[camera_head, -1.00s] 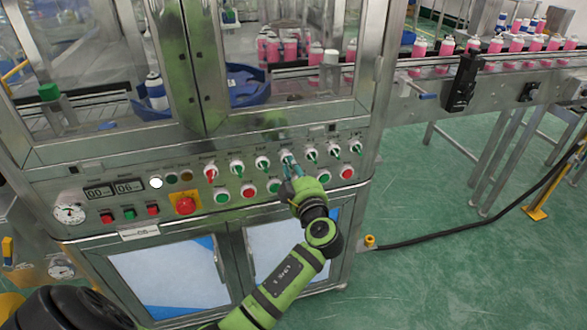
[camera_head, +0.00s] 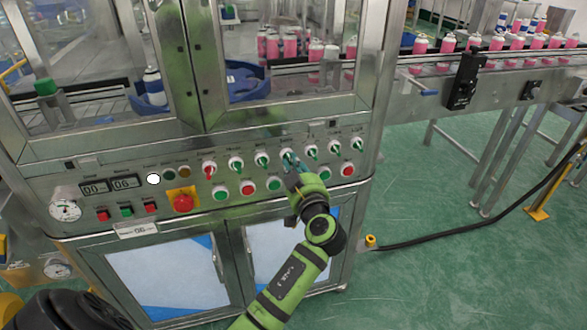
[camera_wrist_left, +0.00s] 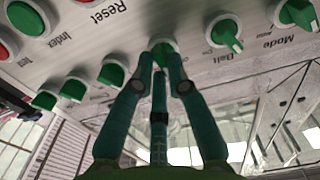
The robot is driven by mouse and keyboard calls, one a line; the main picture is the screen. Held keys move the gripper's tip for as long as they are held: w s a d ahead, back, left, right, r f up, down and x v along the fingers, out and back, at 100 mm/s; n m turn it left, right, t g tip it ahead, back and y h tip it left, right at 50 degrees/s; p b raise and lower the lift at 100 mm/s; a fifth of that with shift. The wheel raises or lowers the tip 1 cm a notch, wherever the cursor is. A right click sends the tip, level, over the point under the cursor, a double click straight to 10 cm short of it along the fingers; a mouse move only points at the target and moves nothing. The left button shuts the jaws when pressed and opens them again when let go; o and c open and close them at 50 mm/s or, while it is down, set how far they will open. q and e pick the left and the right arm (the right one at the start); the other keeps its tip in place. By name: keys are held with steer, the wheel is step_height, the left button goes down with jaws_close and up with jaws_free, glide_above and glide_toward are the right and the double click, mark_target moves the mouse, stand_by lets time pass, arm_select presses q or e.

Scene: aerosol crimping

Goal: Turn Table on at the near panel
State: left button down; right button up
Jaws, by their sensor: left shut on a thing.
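The near control panel (camera_head: 130,185) has an upper row of rotary knobs with white rims. My left gripper (camera_head: 287,160) is at a knob near the middle of that row, and its fingers mostly hide the knob there. My right gripper is not in view.
A red emergency button (camera_head: 183,203) on a yellow plate sits at the panel's left. Green and red push buttons (camera_head: 248,188) run below the knobs. A conveyor (camera_head: 440,75) with pink cans extends right. Open green floor (camera_head: 430,240) and a black cable (camera_head: 450,222) are at the right.

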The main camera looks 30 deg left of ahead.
arm_select(q)
steer(key=shift+f+m, duration=0.2)
steer(key=shift+m, duration=3.4)
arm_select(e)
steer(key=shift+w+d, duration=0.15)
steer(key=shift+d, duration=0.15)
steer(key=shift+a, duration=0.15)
